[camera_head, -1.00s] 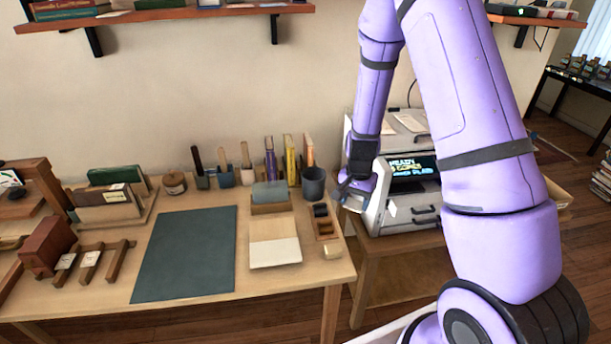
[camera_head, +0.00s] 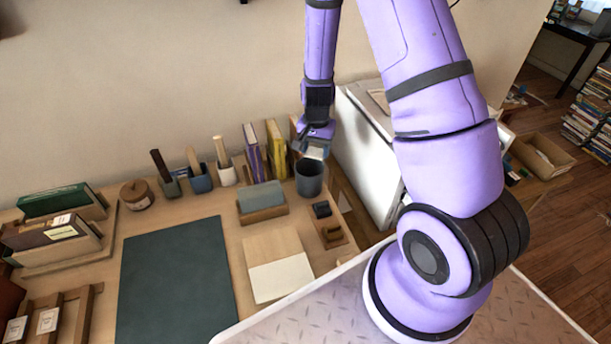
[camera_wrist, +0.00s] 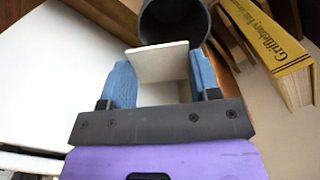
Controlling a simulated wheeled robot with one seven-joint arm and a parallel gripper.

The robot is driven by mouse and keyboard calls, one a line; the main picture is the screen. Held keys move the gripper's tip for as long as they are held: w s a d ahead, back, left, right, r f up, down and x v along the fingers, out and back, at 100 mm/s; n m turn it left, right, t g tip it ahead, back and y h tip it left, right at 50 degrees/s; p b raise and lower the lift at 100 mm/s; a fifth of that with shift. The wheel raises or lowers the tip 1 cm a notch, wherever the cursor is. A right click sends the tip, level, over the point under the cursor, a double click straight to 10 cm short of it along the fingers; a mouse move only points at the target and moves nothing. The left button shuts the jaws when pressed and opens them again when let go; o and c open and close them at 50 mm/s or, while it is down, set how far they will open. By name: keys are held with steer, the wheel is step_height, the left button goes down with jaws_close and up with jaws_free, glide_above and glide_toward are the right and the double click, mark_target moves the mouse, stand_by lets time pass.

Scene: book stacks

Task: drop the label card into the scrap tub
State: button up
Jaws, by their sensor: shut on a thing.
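My gripper (camera_head: 313,149) is above the dark grey scrap tub (camera_head: 309,180) at the right back of the table. In the wrist view, my gripper (camera_wrist: 160,82) has its two blue fingers closed on the white label card (camera_wrist: 158,62). The card stands out past the fingertips, with its far edge by the mouth of the tub (camera_wrist: 174,20). A small pale part of the card (camera_head: 315,153) shows in the head view. The part of the card between the fingers is partly hidden. I cannot tell whether the card touches the tub's rim.
Upright books (camera_head: 265,150) stand left of the tub; a yellow one (camera_wrist: 285,55) shows in the wrist view. A white printer (camera_head: 362,150) stands to the right. A wooden holder (camera_head: 263,212) and a dark green mat (camera_head: 175,280) lie on the table.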

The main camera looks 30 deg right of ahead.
steer(key=shift+f, duration=2.4)
steer(key=o, duration=1)
step_height(320, 180, up, 11)
steer(key=shift+f, duration=0.1)
